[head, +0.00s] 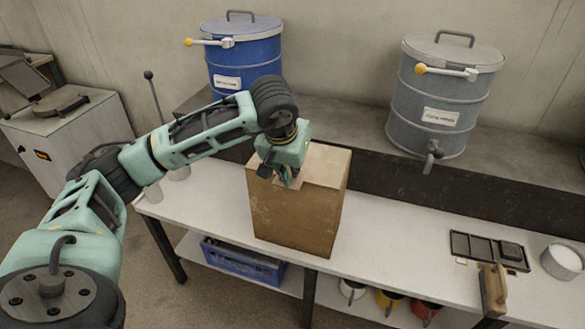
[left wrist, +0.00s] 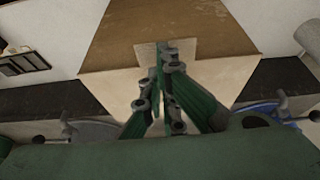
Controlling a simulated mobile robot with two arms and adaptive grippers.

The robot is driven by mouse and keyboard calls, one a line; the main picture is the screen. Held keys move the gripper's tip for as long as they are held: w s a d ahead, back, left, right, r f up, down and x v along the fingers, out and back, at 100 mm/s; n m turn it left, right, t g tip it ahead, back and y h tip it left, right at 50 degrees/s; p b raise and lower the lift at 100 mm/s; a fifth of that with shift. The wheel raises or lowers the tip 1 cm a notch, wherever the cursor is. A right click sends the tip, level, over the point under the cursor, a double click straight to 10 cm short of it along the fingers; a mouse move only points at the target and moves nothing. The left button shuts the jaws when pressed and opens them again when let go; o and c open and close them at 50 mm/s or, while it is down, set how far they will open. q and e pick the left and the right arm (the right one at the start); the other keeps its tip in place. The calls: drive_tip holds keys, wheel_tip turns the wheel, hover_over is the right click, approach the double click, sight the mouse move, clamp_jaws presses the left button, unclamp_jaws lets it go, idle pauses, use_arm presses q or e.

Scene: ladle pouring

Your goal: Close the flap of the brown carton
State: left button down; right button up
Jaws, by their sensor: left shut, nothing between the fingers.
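The brown carton (head: 297,215) stands upright on the white table. Its top (head: 328,163) looks flat and closed over the part that shows, and no flap stands up. My left gripper (head: 287,182) is shut and empty, pointing down at the carton's top near the front edge. In the left wrist view the shut fingertips (left wrist: 163,48) lie over a pale tape-like patch (left wrist: 146,54) at the edge between the carton's top and brown side (left wrist: 205,25). I cannot tell whether they touch it. The gripper hides part of the top. My right gripper is not in view.
A blue drum (head: 243,60) and a grey drum (head: 440,105) with a tap stand on the ledge behind. The table (head: 395,225) between is clear.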

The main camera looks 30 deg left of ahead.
use_arm(q)
drive_tip(key=shift+f, duration=0.1)
idle(0.5)
drive_tip(key=shift+r+p, duration=0.35)
drive_tip(key=shift+r, duration=0.15)
drive_tip(key=shift+r+p, duration=0.5)
drive_tip(key=shift+r, duration=0.3)
wheel_tip(320, 180, up, 3)
drive_tip(key=shift+r+p, duration=0.15)
drive_tip(key=shift+p, duration=0.9)
drive_tip(key=b+v, duration=0.1)
drive_tip(key=v, duration=0.8)
drive_tip(key=shift+r+b, duration=0.25)
drive_tip(key=shift+b, duration=0.05)
